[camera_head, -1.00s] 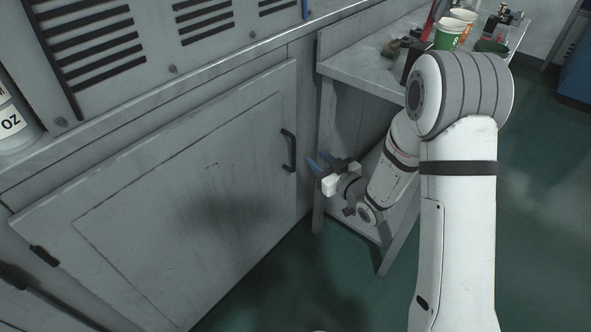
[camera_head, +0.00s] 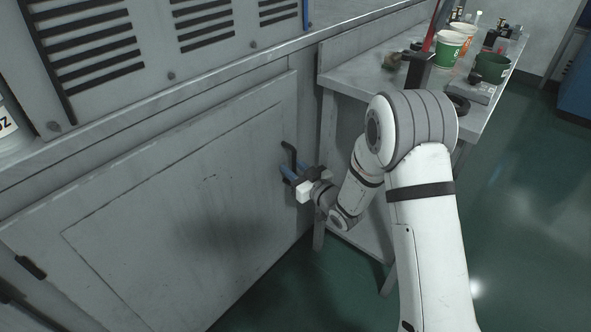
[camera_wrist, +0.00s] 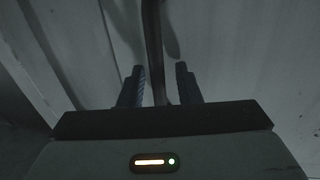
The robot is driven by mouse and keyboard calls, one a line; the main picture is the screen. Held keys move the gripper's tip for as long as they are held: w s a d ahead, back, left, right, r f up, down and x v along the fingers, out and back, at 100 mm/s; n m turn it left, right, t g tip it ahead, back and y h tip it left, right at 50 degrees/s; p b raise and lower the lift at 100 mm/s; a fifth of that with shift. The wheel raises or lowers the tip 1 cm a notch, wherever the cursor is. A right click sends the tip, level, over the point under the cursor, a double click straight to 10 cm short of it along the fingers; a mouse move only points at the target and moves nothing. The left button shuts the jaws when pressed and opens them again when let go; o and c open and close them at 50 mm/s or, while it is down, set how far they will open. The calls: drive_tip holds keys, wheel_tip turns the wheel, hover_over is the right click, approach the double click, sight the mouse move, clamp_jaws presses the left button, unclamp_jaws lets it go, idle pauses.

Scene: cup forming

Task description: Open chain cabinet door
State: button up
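The grey cabinet door (camera_head: 150,225) is flush with its frame and looks closed. Its dark vertical handle (camera_head: 288,156) is near the door's upper right side. My gripper (camera_head: 285,170) is at the lower part of the handle. In the wrist view, my gripper (camera_wrist: 160,88) has its two blue-black fingers apart, and the dark handle bar (camera_wrist: 154,50) runs between them. A gap shows on the right side of the bar; the left finger is closer to it. Whether a finger touches the bar I cannot tell.
A grey side table (camera_head: 350,80) stands right of the cabinet, close behind my arm. It carries cups, including a green-and-white cup (camera_head: 447,50) and a dark green cup (camera_head: 492,67). The green floor (camera_head: 285,285) before the door is clear.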

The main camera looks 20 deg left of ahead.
drive_tip(key=shift+c, duration=0.5)
clamp_jaws()
